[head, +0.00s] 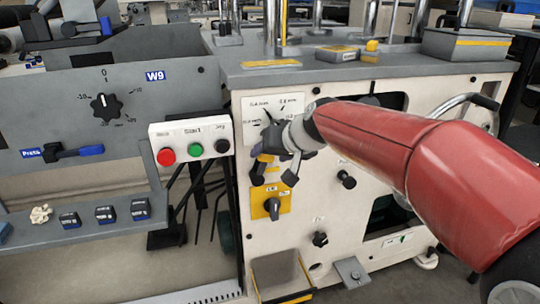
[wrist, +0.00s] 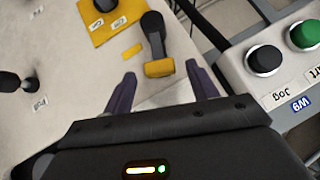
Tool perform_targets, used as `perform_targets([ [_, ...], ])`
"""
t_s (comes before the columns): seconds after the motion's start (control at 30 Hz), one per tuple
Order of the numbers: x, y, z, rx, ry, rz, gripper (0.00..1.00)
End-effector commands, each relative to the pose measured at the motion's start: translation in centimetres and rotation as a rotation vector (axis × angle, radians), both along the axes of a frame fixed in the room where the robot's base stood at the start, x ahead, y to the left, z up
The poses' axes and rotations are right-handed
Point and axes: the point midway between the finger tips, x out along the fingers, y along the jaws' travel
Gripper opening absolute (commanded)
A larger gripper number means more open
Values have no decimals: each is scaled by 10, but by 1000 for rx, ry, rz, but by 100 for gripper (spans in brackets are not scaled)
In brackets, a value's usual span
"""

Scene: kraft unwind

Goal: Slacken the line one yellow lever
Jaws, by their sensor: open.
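The lever has a black arm and a yellow end (wrist: 158,68), seen in the wrist view on the pale machine panel. Its black pivot is at the top of that view. My gripper (wrist: 162,86) is open, with one dark finger on each side of the lever's yellow end. I cannot tell whether either finger touches it. In the head view my gripper (head: 274,175) is at the panel, below a white scale plate (head: 262,108). A bit of yellow (head: 265,158) shows between the gripper parts there, and the rest of the lever is hidden.
A yellow plate with a black rotary knob (head: 272,207) is just below my gripper. The button box (head: 190,137) with red, green and black buttons stands close to the left. Black knobs (head: 346,179) project from the panel on the right. A grey ledge (head: 375,70) runs above.

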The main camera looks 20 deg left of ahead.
Motion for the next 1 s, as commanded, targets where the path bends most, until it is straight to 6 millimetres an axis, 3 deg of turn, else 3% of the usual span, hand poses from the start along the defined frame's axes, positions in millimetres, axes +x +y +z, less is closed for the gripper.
perform_targets([
  [0.4, -30, -35, 41, -1, -2, 0, 58],
  [0.8, -33, -40, 43, -5, 1, -4, 58],
  [0.87, -39, -50, 41, -20, 2, -17, 58],
  [0.97, -59, -84, 33, -78, 10, -68, 58],
  [1.0, -71, -104, 27, -109, 18, -99, 58],
])
